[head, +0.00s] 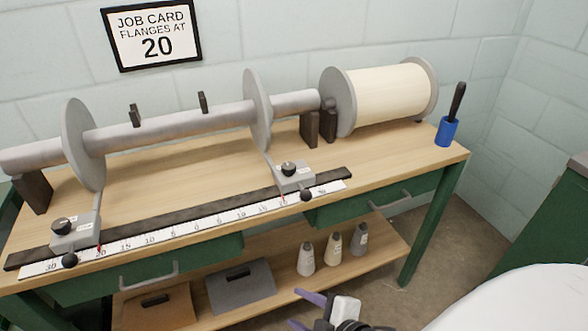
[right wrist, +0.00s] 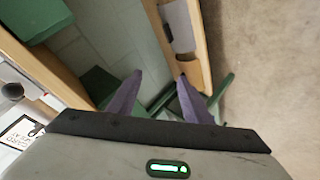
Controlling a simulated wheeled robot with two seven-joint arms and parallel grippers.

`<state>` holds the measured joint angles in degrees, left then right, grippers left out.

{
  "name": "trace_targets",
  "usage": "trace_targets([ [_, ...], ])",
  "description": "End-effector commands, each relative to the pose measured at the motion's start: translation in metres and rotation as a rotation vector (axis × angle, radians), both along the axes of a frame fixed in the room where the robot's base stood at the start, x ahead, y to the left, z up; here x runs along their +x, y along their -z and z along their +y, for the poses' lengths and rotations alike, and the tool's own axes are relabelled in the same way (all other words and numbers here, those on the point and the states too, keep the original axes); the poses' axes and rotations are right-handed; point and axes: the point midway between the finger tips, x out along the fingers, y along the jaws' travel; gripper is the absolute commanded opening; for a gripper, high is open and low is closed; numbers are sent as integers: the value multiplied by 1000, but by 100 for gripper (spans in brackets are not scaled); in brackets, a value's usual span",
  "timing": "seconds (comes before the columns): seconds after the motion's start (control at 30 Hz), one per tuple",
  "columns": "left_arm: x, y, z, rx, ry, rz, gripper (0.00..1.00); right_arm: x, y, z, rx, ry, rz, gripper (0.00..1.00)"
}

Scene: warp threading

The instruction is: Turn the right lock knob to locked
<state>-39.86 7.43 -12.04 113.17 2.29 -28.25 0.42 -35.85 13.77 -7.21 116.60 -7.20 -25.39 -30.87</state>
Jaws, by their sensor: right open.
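The right slider block (head: 295,178) is grey and sits on the dark rail behind the white scale. A dark round knob (head: 289,168) with a bright top stands on it, between small white labels too small to read. A black ball knob (head: 306,195) sticks out at its front. My right gripper (head: 305,311) is low at the bottom of the head view, in front of the bench and well below the knob. Its purple fingers also show in the right wrist view (right wrist: 160,78), spread apart with nothing between them. My left gripper is out of view.
The left slider block (head: 75,232) has matching knobs. A shaft (head: 180,122) with two flanges lies above the bench (head: 215,185). Drawer handles (head: 148,277) protrude from the front. Cones and bins stand on the lower shelf (head: 290,290). A blue cup (head: 447,131) stands at the right end.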

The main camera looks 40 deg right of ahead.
Motion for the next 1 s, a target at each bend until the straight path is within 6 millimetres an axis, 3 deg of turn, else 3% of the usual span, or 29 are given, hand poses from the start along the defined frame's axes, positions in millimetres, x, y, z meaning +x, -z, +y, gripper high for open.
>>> trace_targets([
  [0.03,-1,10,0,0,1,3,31,19,-14,-21,-206,-98,-80,45],
  [0.2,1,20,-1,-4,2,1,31,68,-82,-75,-955,-385,-283,45],
  [0.4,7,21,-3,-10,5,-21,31,100,-158,-106,-1704,-568,-379,45],
  [0.5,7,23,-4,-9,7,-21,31,107,-184,-111,-1955,-607,-384,45],
  [0.7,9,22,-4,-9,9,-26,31,114,-208,-115,-2184,-632,-373,45],
  [0.87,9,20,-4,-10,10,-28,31,129,-211,-116,-2197,-632,-372,45],
  [1.0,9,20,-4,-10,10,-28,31,153,-210,-117,-2195,-631,-372,45],
])
